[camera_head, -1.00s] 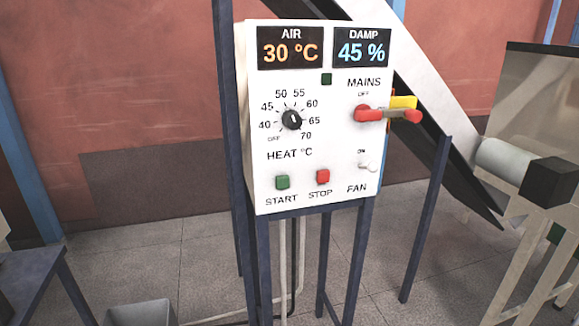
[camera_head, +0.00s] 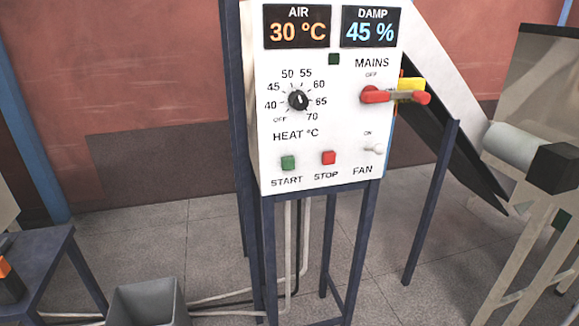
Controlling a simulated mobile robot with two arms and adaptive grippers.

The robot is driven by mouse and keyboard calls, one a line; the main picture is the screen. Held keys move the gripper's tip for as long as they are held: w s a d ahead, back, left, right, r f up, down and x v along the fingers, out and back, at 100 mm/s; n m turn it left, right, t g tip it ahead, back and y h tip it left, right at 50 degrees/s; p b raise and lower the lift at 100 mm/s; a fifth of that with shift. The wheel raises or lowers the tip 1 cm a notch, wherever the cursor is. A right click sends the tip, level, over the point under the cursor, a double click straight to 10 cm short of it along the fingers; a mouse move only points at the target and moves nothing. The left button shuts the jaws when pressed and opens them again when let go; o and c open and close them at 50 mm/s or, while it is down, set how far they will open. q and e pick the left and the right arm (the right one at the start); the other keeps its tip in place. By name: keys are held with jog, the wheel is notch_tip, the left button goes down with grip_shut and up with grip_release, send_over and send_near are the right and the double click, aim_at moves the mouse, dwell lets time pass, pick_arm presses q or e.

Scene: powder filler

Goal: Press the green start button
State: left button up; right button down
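The green start button (camera_head: 288,163) sits at the lower left of the white control panel (camera_head: 340,150), above the word START. The red stop button (camera_head: 329,158) is just to its right. No hand or tool touches the start button. Neither of my grippers shows in the head view.
The panel also carries a heat knob (camera_head: 298,100), a red mains handle (camera_head: 395,96) and a fan switch (camera_head: 374,149). It stands on dark blue legs. A grey bin (camera_head: 147,303) and a blue table (camera_head: 38,262) are at lower left. A dark chute (camera_head: 450,150) slopes behind right.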

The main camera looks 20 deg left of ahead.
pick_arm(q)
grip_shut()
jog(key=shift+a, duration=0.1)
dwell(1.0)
